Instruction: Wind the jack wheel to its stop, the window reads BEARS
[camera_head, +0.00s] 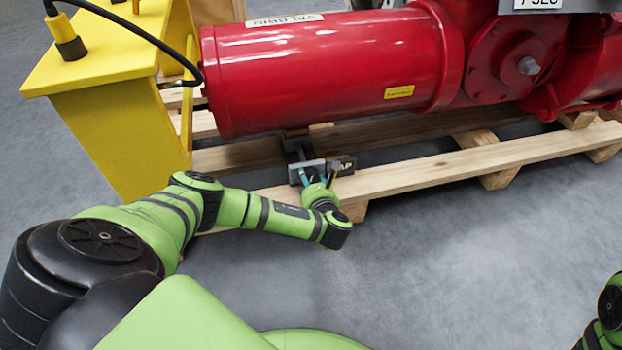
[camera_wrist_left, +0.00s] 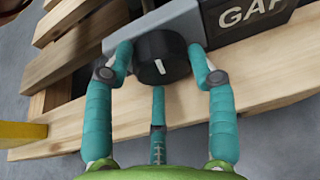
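The jack wheel (camera_wrist_left: 162,60) is a black round knob with a white mark on its face, on a grey bracket (camera_wrist_left: 122,38) in the left wrist view. Beside it, a dark window (camera_wrist_left: 243,20) reads GAP. In the head view the window (camera_head: 344,167) is partly hidden by my gripper. My left gripper (camera_head: 317,177) is at the bracket. In the left wrist view its teal fingers (camera_wrist_left: 160,58) bend inward around the wheel, two at its sides and one below. They appear to touch its rim. My right gripper is out of view.
A large red valve actuator (camera_head: 330,70) lies above the bracket on a wooden pallet (camera_head: 440,172). A yellow stand (camera_head: 125,135) with a black cable is at left. The grey floor (camera_head: 450,260) in front is clear.

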